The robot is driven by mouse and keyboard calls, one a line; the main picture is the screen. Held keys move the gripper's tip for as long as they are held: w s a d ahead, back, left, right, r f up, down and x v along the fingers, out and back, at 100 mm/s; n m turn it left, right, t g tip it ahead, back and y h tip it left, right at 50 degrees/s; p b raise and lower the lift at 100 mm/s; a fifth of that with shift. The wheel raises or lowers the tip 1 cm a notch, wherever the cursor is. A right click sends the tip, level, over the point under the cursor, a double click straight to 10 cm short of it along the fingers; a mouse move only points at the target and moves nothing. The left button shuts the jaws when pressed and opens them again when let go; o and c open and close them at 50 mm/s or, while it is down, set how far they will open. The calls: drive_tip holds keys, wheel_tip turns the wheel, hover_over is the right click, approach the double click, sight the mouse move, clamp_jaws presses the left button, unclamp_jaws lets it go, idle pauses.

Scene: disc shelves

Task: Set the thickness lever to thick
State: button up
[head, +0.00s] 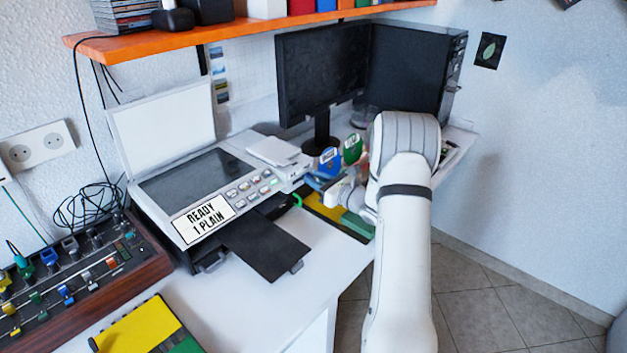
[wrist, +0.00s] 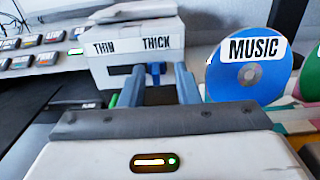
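A white box (wrist: 110,74) stands ahead in the wrist view, with black THIN and THICK labels on its front and a dark slot below them. THIN is on the left and THICK on the right. A small blue-grey piece (wrist: 154,68) shows by the slot below and between the labels; it may be the lever, partly hidden by my fingers. My gripper (wrist: 162,80) has its two blue fingers apart in front of the box, with no object clearly held. In the head view the white box (head: 280,155) sits right of the printer, and my arm hides most of the gripper.
A blue MUSIC disc (wrist: 248,68) stands upright close right of my fingers. The printer (head: 190,180), lid raised, reads READY 1 PLAIN; its black tray (head: 265,245) sticks out in front. A monitor (head: 322,75) stands behind. The white desk front (head: 335,262) is clear.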

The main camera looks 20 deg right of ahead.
drive_tip(key=v, duration=0.7)
drive_tip(key=shift+s+d, duration=0.2)
drive_tip(key=shift+s, duration=0.1)
drive_tip(key=shift+r, duration=0.1)
drive_tip(key=s+a+r+n+g+y+p, duration=0.1)
drive_tip(key=s+a+r+n+g+p, duration=0.1)
drive_tip(key=s+a+r+n+g, duration=0.4)
drive_tip(key=s+a+r+n+g+y+p, duration=0.15)
drive_tip(key=s+a+n, duration=0.25)
drive_tip(key=a, duration=0.4)
drive_tip(key=s+a+r+n+g+p, duration=0.1)
drive_tip(key=s+a+r+n+g, duration=0.35)
drive_tip(key=a, duration=0.25)
drive_tip(key=s+d+r+n+h+p, duration=0.1)
drive_tip(key=s+r+n+h, duration=0.1)
drive_tip(key=s+n, duration=0.3)
drive_tip(key=s+d+r+n+h+p, duration=0.1)
drive_tip(key=s+r+n+h+p, duration=0.1)
drive_tip(key=s+n+h, duration=0.3)
drive_tip(key=s+d+r+n+g+h+p, duration=0.1)
drive_tip(key=s+r+n+h, duration=0.3)
drive_tip(key=s, duration=0.4)
drive_tip(key=shift+s+n+p, duration=0.35)
drive_tip(key=shift+n+p, duration=0.35)
drive_tip(key=shift+n, duration=0.15)
